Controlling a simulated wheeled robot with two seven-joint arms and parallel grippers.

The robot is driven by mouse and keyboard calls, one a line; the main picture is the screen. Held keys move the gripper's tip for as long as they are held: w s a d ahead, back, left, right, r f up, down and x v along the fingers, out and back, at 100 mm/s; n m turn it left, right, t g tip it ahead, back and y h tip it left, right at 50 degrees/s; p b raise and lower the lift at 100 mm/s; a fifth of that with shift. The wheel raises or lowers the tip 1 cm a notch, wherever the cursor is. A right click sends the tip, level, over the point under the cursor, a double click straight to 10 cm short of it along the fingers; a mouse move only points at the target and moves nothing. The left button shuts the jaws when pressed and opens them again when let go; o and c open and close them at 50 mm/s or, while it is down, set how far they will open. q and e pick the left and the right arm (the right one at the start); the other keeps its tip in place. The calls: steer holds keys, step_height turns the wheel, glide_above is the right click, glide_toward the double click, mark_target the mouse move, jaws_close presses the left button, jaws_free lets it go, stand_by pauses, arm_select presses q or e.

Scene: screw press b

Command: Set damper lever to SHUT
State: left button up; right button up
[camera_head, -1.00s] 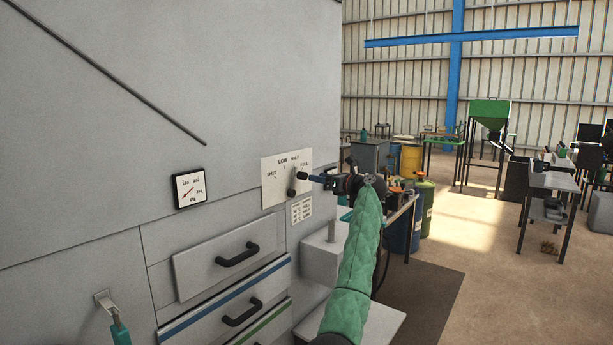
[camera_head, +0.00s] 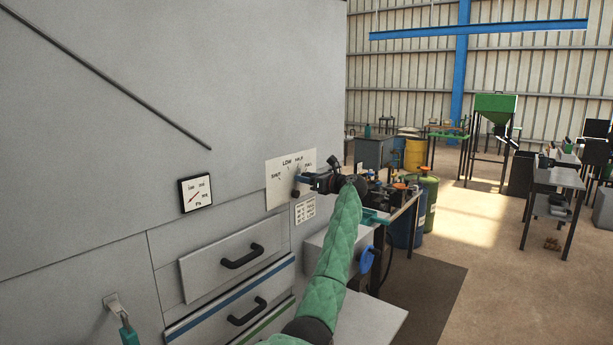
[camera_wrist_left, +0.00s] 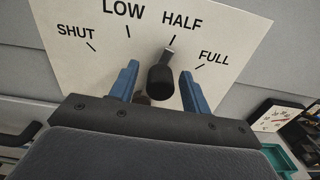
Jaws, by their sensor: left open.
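The damper dial plate (camera_head: 280,192) is a pale panel on the grey cabinet, marked SHUT, LOW, HALF and FULL from left to right. In the left wrist view the plate (camera_wrist_left: 85,62) fills the upper part. The black damper lever (camera_wrist_left: 160,80) points at the HALF mark, with its knob toward the camera. My left gripper (camera_wrist_left: 160,88) is open, with one blue finger on each side of the knob and a visible gap to both. In the head view my left gripper (camera_head: 306,180) is at the plate and partly hides the lever. My right gripper is out of view.
A gauge (camera_head: 196,193) is left of the plate. A blue handwheel (camera_head: 366,259) is beside my arm. Open floor (camera_head: 490,270) lies to the right.

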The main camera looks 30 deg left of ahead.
arm_select(q)
steer(key=shift+a+f, duration=0.1)
steer(key=shift+a, duration=0.05)
steer(key=shift+w, duration=0.1)
jaws_close()
